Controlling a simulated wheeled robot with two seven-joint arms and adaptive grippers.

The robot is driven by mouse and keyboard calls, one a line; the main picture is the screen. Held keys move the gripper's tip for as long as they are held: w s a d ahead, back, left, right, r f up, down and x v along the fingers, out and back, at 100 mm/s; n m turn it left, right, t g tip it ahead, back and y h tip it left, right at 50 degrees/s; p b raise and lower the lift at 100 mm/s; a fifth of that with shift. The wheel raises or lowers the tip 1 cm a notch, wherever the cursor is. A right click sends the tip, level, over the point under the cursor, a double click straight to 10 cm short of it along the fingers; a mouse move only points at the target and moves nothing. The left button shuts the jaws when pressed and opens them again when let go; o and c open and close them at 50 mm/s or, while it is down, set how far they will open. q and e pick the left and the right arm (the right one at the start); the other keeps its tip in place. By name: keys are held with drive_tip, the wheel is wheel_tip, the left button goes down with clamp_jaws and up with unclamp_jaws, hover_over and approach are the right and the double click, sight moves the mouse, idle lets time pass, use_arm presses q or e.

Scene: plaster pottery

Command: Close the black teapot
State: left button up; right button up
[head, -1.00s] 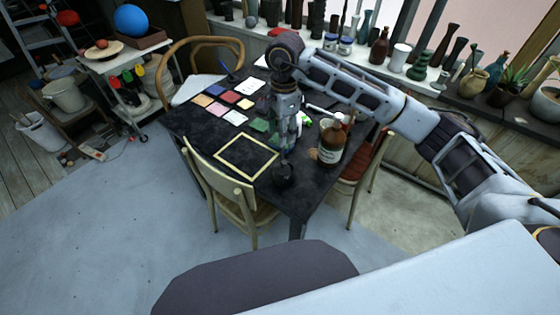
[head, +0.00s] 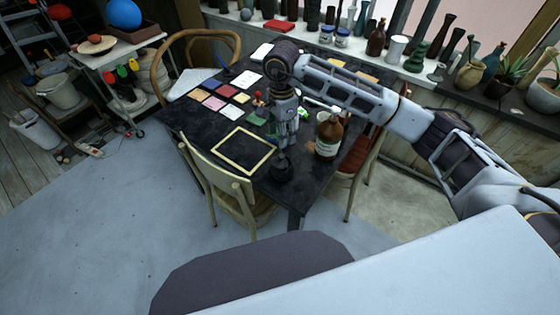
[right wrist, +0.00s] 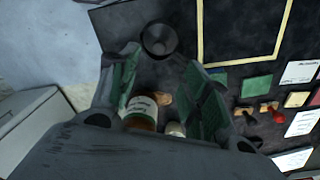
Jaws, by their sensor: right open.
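The black teapot (head: 281,172) is a small dark round shape near the front corner of the black table. It also shows in the right wrist view (right wrist: 159,40) as a dark round form with a darker middle, beyond the fingertips. I cannot tell a separate lid from its body. My left gripper is not in view.
A brown labelled bottle (head: 328,137) stands right of my right gripper. A pale square outline (head: 268,158) lies on the table left of the teapot, with coloured tiles (head: 215,103) behind. A wooden chair (head: 205,165) is at the front left; vases line the sill.

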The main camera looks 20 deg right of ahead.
sight(282, 156)
wheel_tip(282, 156, down, 3)
drive_tip(key=shift+f, duration=0.6)
drive_tip(key=shift+s, duration=0.1)
drive_tip(key=shift+f, duration=0.5)
drive_tip(key=f, duration=0.2)
drive_tip(key=f+p, duration=0.1)
drive_tip(key=shift+s+f, duration=0.1)
drive_tip(key=shift+s, duration=0.15)
drive_tip(key=shift+f, duration=0.5)
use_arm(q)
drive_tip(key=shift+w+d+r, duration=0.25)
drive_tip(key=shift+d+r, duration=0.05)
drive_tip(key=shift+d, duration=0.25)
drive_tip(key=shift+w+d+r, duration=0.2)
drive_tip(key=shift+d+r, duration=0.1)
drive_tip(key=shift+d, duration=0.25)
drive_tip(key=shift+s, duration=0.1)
